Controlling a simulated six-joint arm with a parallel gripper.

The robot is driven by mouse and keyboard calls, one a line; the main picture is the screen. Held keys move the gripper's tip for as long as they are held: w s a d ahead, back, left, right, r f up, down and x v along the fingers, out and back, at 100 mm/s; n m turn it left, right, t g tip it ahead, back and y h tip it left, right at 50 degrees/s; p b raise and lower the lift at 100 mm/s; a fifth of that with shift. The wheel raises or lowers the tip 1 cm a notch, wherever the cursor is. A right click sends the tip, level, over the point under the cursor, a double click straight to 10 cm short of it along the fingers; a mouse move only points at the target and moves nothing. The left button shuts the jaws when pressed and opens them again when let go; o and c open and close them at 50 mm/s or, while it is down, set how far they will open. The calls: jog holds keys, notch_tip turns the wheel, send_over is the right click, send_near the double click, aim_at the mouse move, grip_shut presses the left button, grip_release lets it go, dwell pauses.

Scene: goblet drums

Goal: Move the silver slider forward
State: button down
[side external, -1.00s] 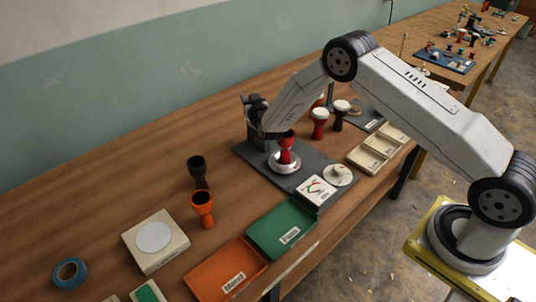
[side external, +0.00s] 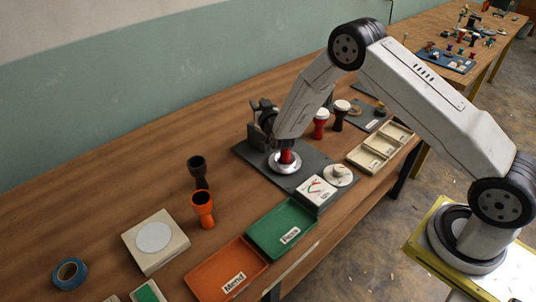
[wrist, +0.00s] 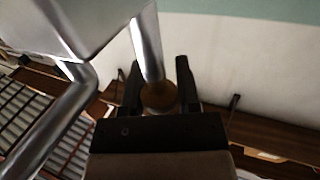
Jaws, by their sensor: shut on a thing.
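My gripper shows in the wrist view (wrist: 160,72) with two black fingers. They are shut on a brown round piece (wrist: 159,97) that fills the gap between them. A shiny silver bar (wrist: 147,45) runs down in front of this piece; I cannot tell whether the two are joined or whether the bar is the silver slider. In the side view the gripper is mostly hidden by my forearm, above the grey station plate (side external: 245,151). A red goblet drum (side external: 288,158) stands on a silver disc (side external: 284,169) there, its top hidden by the arm.
A dial gauge (side external: 316,190) and a pale round knob (side external: 338,174) sit near the plate's front. Green (side external: 282,228) and orange (side external: 229,270) trays lie in front. The table's left back is clear.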

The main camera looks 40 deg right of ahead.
jog(key=shift+s+f, duration=0.15)
jog(key=shift+s, duration=0.05)
jog(key=shift+c, duration=1.8)
grip_release()
jog(key=shift+s, duration=0.1)
jog(key=v, duration=0.7)
jog(key=shift+s+a, duration=0.15)
jog(key=shift+s, duration=0.15)
jog(key=s+a+r+n+g+y, duration=0.1)
jog(key=s+g, duration=0.3)
jog(key=s, duration=0.5)
jog(key=s+a+r+n+g+y, duration=0.1)
jog(key=s+r+n+g+y, duration=0.1)
jog(key=s+g, duration=0.3)
jog(key=s+a+r+n+g+y, duration=0.1)
jog(key=s+r+g+y, duration=0.2)
jog(key=s, duration=0.9)
jog(key=shift+s+a+g+y, duration=0.3)
jog(key=shift+a+g+y, duration=0.1)
jog(key=shift+g, duration=0.6)
